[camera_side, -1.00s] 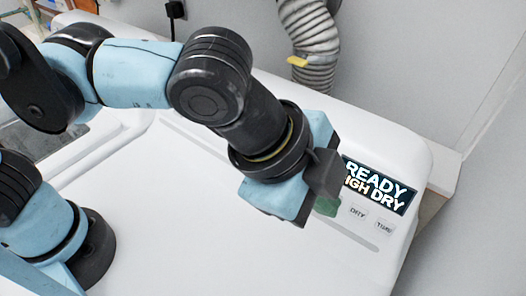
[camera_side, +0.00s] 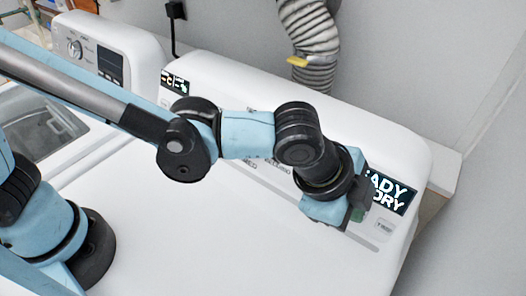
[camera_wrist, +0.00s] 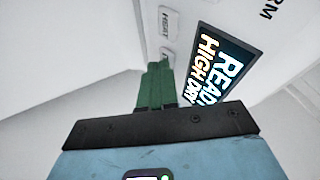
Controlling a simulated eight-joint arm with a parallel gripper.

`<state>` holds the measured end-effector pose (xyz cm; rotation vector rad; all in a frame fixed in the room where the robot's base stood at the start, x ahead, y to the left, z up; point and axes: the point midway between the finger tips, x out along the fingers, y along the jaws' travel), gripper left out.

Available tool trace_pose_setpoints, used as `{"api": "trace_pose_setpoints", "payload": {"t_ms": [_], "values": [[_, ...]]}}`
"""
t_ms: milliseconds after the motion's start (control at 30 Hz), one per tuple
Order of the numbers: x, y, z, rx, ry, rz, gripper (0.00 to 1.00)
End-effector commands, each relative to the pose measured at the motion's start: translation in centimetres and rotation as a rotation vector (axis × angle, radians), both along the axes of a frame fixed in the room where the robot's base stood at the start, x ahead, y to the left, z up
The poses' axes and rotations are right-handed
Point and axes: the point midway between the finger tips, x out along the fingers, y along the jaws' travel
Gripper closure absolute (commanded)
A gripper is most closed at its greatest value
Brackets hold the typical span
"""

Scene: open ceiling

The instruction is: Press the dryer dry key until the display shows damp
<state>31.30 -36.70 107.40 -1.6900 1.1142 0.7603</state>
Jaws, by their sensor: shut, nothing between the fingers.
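The dryer display (camera_side: 392,193) is partly covered by my gripper in the side view. In the wrist view the display (camera_wrist: 222,62) reads READY above HIGH DRY. My gripper (camera_side: 357,214) is shut and empty, with its green fingertips (camera_wrist: 154,66) close together. In the wrist view the fingertips lie over or just before a key (camera_wrist: 166,56) whose label is mostly hidden; only its first letter shows, seemingly a D. I cannot tell if they touch it. In the side view my gripper hides the DRY key.
A HEAT key (camera_wrist: 169,21) sits beyond the fingertips. A TIME key (camera_side: 384,226) is to the right of my gripper. A grey hose (camera_side: 310,42) rises behind the dryer (camera_side: 300,245). A second machine (camera_side: 100,50) stands at the left. The white dryer top is clear.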

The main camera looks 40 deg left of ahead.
Motion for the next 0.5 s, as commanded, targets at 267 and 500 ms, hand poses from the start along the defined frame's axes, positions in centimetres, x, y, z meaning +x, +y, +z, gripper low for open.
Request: {"api": "trace_pose_setpoints", "payload": {"t_ms": [267, 500], "values": [[0.0, 0.0, 0.0, 0.000, 0.000, 0.000, 1.00], [1.6, 0.0, -0.6, 0.000, 0.000, 0.002, 1.00]]}}
